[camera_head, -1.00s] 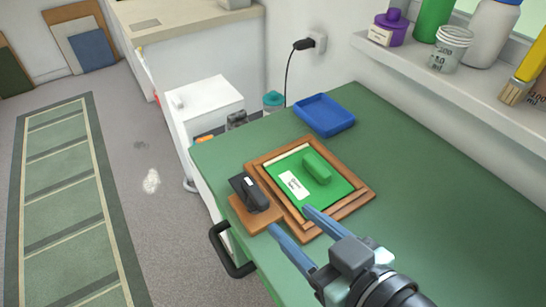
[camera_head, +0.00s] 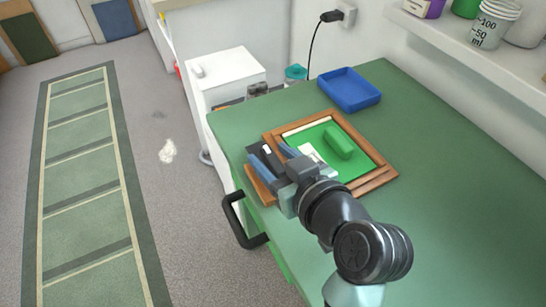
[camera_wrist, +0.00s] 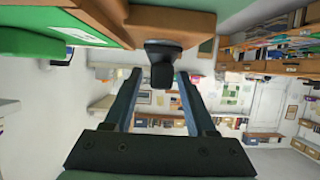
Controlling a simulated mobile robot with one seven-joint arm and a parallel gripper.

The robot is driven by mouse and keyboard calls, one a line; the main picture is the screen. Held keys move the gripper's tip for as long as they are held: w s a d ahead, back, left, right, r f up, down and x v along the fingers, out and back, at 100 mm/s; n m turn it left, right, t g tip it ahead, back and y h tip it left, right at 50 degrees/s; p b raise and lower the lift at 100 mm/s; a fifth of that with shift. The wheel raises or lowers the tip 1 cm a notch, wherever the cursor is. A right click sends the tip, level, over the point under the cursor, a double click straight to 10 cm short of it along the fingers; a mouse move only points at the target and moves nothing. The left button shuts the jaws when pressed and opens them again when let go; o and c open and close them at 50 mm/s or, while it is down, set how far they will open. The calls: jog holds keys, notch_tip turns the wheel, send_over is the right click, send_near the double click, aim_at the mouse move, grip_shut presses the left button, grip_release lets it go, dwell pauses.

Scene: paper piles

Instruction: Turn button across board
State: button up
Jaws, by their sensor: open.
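The dark turn button (camera_head: 267,157) sits on a small wooden block (camera_head: 257,187) at the left side of the wooden frame (camera_head: 376,183). The green board (camera_head: 362,166) lies in the frame, with a raised green grip (camera_head: 338,142) and a white label partly hidden by my gripper. My gripper (camera_head: 270,154) is open at the button, one blue finger on each side. In the wrist view the button (camera_wrist: 162,65) shows between the fingertips (camera_wrist: 156,76). I cannot tell whether either finger touches it.
A blue tray (camera_head: 350,90) stands on the green worktop (camera_head: 440,170) behind the frame. A black handle (camera_head: 240,222) juts from the worktop's left edge. A shelf (camera_head: 460,45) with bottles and cups is at the upper right. The worktop right of the frame is clear.

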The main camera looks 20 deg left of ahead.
jog(key=shift+c, duration=0.2)
grip_shut()
dwell(1.3)
